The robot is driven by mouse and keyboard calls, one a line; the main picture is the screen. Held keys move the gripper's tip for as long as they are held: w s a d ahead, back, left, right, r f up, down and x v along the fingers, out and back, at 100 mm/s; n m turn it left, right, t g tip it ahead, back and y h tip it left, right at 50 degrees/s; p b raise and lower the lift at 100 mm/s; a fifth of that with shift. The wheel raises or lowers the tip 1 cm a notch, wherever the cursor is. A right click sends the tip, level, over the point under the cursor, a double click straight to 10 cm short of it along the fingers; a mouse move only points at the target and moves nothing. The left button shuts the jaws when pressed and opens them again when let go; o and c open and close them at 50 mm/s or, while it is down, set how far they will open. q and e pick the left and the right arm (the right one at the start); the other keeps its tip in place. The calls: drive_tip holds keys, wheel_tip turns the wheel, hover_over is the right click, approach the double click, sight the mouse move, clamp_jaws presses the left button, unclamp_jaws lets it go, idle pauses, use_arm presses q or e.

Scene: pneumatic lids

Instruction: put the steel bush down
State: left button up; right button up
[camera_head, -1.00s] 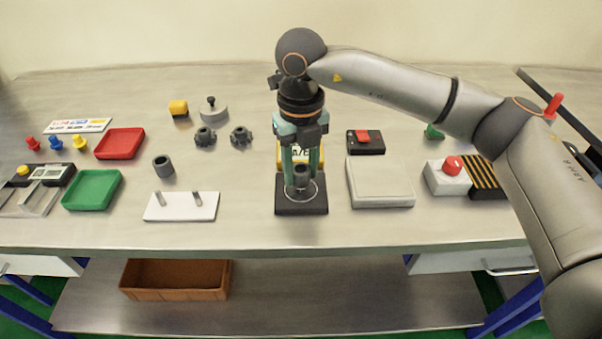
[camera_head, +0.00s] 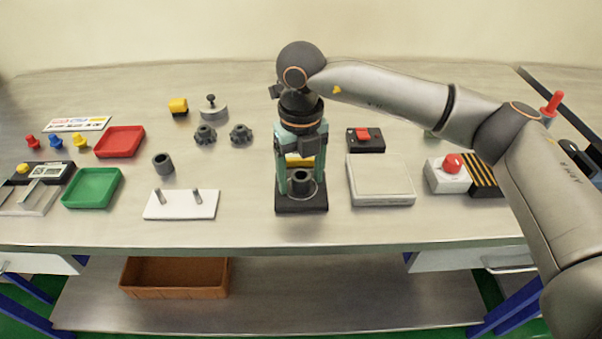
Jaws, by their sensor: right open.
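The steel bush (camera_head: 301,183), a dark grey hollow cylinder, stands upright on a black base plate (camera_head: 301,207) with a thin pale ring around the bush's foot. My right gripper (camera_head: 301,185) points down over it with its green fingers spread, one on each side of the bush. The fingers look apart from the bush's sides. My left gripper does not show. A second dark grey hollow cylinder (camera_head: 163,163) stands on the bench at the left.
A white plate with two pins (camera_head: 181,206) is left of the black base. A grey-white flat box (camera_head: 381,181) and a red-switch box (camera_head: 365,140) are to the right. Green (camera_head: 92,204) and red (camera_head: 119,155) trays lie left. Bare bench lies in front.

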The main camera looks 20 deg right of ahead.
wheel_tip(320, 180, up, 12)
drive_tip(key=shift+r, duration=0.2)
